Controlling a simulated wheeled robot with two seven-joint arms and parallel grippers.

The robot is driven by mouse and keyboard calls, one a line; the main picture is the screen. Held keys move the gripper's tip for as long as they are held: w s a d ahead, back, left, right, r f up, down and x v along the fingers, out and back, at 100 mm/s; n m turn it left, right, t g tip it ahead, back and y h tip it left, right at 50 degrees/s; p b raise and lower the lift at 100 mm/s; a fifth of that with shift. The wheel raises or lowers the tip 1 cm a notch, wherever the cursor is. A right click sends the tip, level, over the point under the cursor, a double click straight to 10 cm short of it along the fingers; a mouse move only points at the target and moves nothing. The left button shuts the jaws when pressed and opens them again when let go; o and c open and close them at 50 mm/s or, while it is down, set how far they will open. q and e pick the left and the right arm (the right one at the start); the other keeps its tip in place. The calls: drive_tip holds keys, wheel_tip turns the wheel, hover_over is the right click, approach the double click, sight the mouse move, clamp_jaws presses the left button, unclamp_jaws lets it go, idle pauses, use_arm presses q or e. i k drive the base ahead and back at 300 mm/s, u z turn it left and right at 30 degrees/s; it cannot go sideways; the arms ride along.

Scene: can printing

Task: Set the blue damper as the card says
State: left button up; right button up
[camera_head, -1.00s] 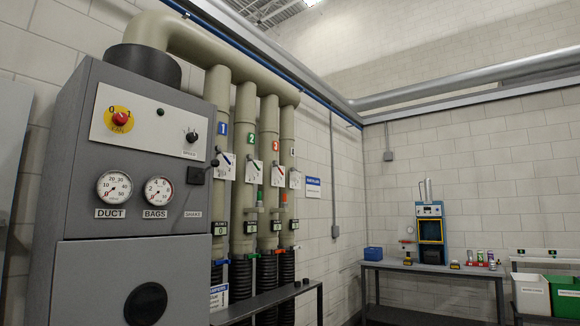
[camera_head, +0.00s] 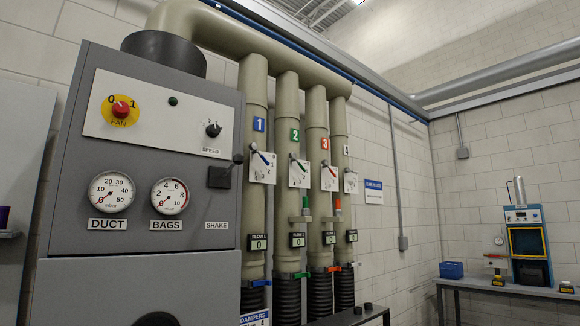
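The blue damper is on the duct pipe marked with a blue 1. Its white plate (camera_head: 262,167) carries a small blue pointer (camera_head: 263,158) that lies diagonally; the exact mark it points at is too small to read. Below it a black flow display (camera_head: 257,243) reads 0, and a blue band (camera_head: 261,283) circles the lower pipe. A white card headed DAMPERS (camera_head: 255,318) is cut off by the bottom edge, so its instructions cannot be read. Neither of my grippers is in view.
Pipes 2, 3 and 4 stand to the right with similar plates (camera_head: 299,174). The grey cabinet (camera_head: 150,245) fills the left, with a red fan knob (camera_head: 121,109), speed knob and two gauges. A bench (camera_head: 500,287) with a blue machine (camera_head: 527,243) stands at far right.

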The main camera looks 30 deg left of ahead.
sight(253, 146)
drive_tip(key=u, duration=0.15)
drive_tip(key=i, duration=0.9)
drive_tip(key=u, duration=1.15)
drive_tip(key=i, duration=0.9)
drive_tip(key=u, duration=1)
